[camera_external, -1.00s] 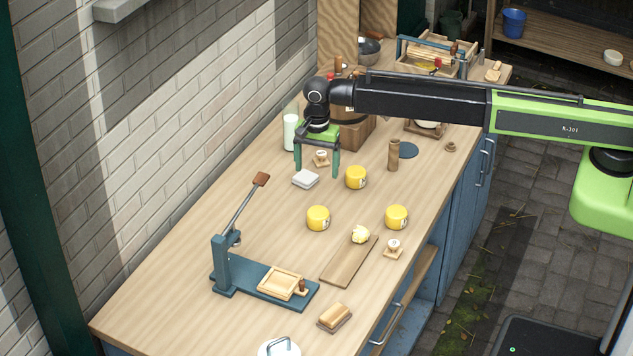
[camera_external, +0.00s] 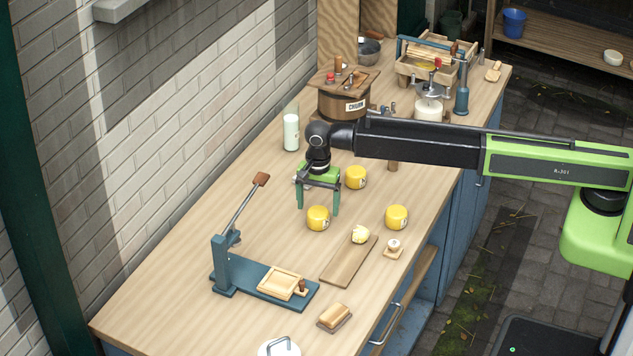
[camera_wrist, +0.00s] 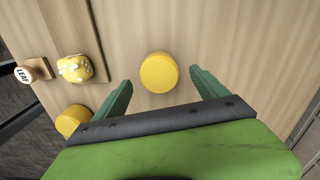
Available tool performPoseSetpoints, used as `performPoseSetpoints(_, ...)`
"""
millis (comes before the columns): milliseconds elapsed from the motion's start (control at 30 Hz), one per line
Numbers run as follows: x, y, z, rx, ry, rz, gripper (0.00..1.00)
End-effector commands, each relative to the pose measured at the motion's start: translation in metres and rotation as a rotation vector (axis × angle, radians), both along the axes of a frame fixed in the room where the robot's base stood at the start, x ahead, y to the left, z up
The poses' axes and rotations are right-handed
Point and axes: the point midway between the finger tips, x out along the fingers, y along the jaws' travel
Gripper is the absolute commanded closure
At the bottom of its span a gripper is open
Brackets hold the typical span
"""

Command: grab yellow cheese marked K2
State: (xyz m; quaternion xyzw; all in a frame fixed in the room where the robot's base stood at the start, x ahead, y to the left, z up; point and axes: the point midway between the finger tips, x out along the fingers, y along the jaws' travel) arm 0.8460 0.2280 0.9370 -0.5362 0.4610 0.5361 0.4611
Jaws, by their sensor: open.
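Three yellow cheeses stand on the wooden counter: a near-left one (camera_external: 318,220), a back one (camera_external: 355,177) and a right one (camera_external: 396,217). Their dark side marks are too small to read, so I cannot tell which is K2. My gripper (camera_external: 319,208) is open and empty, with its green fingers just above and behind the near-left cheese. In the wrist view a yellow cheese (camera_wrist: 158,72) shows ahead, between the open fingers of my gripper (camera_wrist: 162,82). Another cheese (camera_wrist: 72,121) is partly hidden at lower left.
A board (camera_external: 345,264) with a butter lump (camera_external: 360,235) and a stamp (camera_external: 393,248) lie to the right. A blue lever press (camera_external: 222,266) stands nearer on the left. A milk bottle (camera_external: 291,132) and a churn (camera_external: 343,101) stand behind. Counter between press and cheeses is clear.

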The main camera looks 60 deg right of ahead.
Motion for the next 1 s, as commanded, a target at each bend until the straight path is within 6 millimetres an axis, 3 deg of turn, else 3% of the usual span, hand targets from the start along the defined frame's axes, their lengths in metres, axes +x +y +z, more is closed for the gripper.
performPoseSetpoints(33,-0.001,-0.001,-0.019,0.0,0.0,0.0,0.17)
performPoseSetpoints(133,-0.001,-0.001,-0.034,0.0,0.0,0.0,0.17)
performPoseSetpoints(400,-0.001,-0.001,-0.032,0.0,0.0,0.0,0.17)
performPoseSetpoints(900,-0.001,-0.001,-0.032,0.0,0.0,0.0,0.83)
performPoseSetpoints(1000,-0.001,-0.001,-0.032,0.0,0.0,0.0,0.9)
